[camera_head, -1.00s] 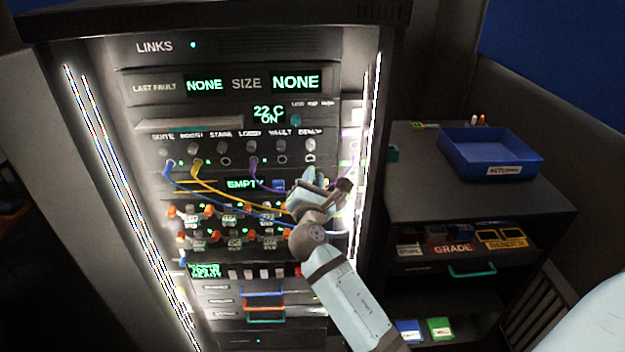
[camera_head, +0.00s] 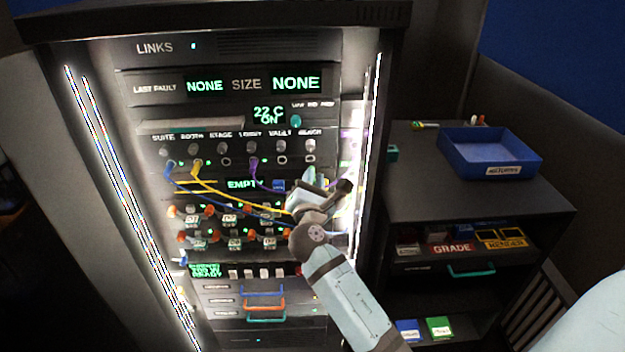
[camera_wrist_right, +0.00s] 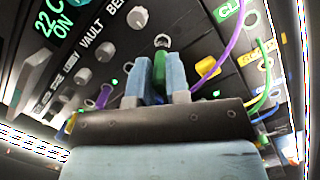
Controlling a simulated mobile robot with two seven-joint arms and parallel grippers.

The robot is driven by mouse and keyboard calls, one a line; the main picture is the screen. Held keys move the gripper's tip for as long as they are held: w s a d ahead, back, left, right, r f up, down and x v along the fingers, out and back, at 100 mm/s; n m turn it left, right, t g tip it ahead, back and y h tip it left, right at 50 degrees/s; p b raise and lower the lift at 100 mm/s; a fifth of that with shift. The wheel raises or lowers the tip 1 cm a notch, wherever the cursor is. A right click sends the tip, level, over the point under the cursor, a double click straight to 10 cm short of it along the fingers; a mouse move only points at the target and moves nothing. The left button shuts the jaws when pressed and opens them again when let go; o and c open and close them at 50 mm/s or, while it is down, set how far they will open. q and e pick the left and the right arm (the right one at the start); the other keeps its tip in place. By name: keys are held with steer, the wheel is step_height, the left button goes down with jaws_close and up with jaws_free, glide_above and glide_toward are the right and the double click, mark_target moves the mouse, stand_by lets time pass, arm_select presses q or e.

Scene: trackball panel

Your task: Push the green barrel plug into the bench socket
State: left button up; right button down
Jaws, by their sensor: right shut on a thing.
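The green barrel plug (camera_wrist_right: 159,72) is between the pale blue fingers of my right gripper (camera_wrist_right: 158,78) in the right wrist view. Its tip points at the ring of the bench socket (camera_wrist_right: 161,40), just ahead of it. I cannot tell whether the tip touches the ring. In the head view the bench socket (camera_head: 310,159) is at the right end of the socket row, and my right gripper (camera_head: 312,178) is just below it. The plug is not clear there. My left gripper is out of view.
A blue cable (camera_head: 215,196), a yellow cable (camera_head: 235,195) and a purple cable (camera_head: 258,178) hang across the panel near my right gripper. In the right wrist view a green cable (camera_wrist_right: 265,75) and a purple cable (camera_wrist_right: 230,60) pass to the right. A bright light strip (camera_head: 367,150) edges the rack.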

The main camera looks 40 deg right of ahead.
steer(key=shift+w+f+x, duration=0.1)
steer(key=shift+f+x, duration=0.1)
steer(key=shift+x, duration=1.1)
steer(key=shift+w+f+x, duration=0.1)
steer(key=shift+f+x, duration=0.15)
steer(key=shift+x, duration=1)
steer(key=c, duration=1)
jaws_free()
steer(key=shift+a, duration=0.15)
steer(key=shift+c, duration=0.2)
steer(key=b+v, duration=0.2)
steer(key=v, duration=1.1)
steer(key=shift+s+a+b, duration=0.3)
steer(key=shift+b, duration=0.05)
steer(key=shift+f, duration=0.15)
